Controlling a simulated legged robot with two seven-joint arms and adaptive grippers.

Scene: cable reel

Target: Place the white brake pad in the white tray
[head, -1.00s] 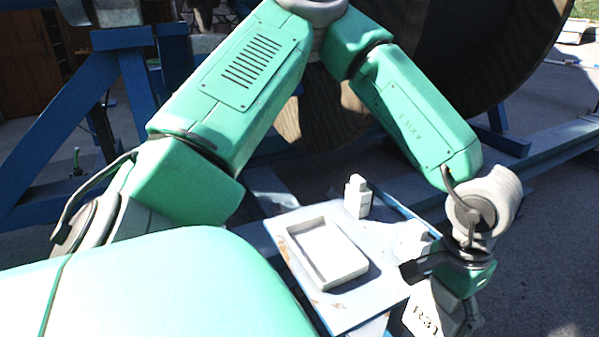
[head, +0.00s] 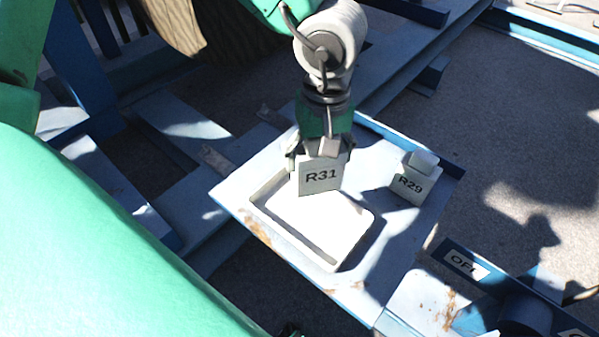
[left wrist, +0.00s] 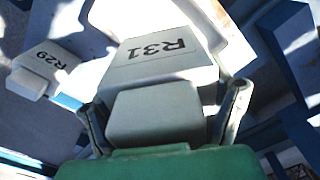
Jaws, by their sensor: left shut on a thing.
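My left gripper (head: 320,158) is shut on a white brake pad marked R31 (head: 320,183). It holds the pad upright over the back part of the white tray (head: 357,243). The pad also shows in the left wrist view (left wrist: 155,75), between the two fingers. I cannot tell whether its lower edge touches the tray floor. The tray is shallow, has a raised rim and shows no other thing in it. A second white pad marked R29 (head: 408,185) stands on the table right of the tray. My right gripper is not in view.
The pale table (head: 375,285) has blue edges and rust spots. A blue beam with a label (head: 465,264) runs at the lower right. Blue frame parts and a large wooden reel (head: 225,35) stand behind. The table between tray and R29 is clear.

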